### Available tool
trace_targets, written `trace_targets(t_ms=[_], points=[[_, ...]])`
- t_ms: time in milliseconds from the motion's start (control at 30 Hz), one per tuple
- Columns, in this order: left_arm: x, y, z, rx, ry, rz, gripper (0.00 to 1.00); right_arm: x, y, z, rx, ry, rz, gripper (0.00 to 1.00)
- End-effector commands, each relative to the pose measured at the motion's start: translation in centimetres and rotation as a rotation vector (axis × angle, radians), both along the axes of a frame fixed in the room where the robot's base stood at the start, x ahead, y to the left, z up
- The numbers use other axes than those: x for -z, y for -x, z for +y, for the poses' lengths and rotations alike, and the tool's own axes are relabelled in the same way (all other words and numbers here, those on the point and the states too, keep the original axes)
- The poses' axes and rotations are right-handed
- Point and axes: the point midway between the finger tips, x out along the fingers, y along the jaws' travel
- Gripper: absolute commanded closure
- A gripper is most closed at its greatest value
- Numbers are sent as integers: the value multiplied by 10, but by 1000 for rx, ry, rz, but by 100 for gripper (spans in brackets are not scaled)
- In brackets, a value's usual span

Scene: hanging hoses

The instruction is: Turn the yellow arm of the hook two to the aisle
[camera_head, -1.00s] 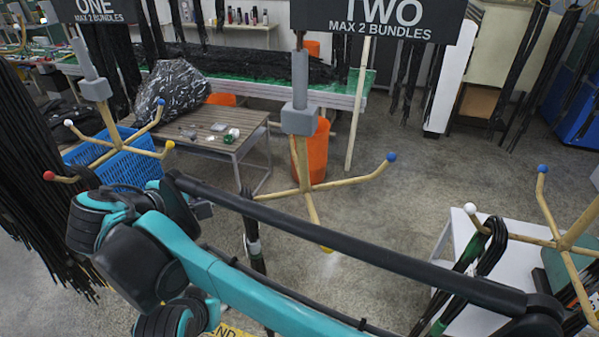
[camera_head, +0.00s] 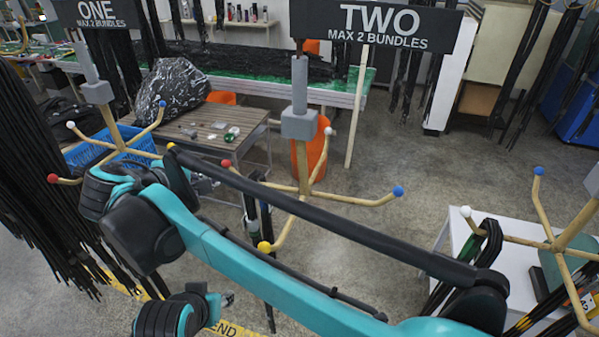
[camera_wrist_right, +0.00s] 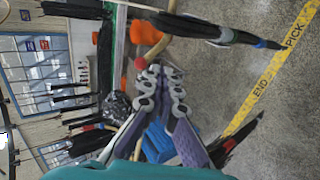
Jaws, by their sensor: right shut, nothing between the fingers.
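Hook two's grey hub (camera_head: 299,123) stands below the sign TWO (camera_head: 374,25). Its yellow-tipped arm (camera_head: 284,228) points toward me and slightly left, its yellow ball (camera_head: 265,247) just beyond my arm link. Its blue tip (camera_head: 398,191) points right, the white tip (camera_head: 328,131) points back and the red tip (camera_head: 226,163) left. My right gripper (camera_wrist_right: 163,74) is shut and empty in the right wrist view, close beside a red tip (camera_wrist_right: 140,62); I cannot tell whether they touch. My right arm crosses the head view and hides part of the hook. My left gripper is not in view.
Hook one (camera_head: 121,147) stands at the left beside black hanging hoses (camera_head: 40,190). Another hook (camera_head: 560,243) with hoses is at the right by a white table. Black hoses (camera_head: 250,212) hang near hook two. A wooden table (camera_head: 215,125) stands behind.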

Motion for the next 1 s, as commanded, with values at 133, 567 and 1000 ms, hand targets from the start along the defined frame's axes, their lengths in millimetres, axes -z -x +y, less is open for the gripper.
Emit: trace_targets(t_ms=[133, 567, 1000], points=[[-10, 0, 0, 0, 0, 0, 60, -14, 5, -2, -1, -1, 0, 100], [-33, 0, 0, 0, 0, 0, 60, -47, 19, -9, -1, 0, 0, 100], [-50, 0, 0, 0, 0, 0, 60, -72, 31, -14, 0, 0, 0, 100]])
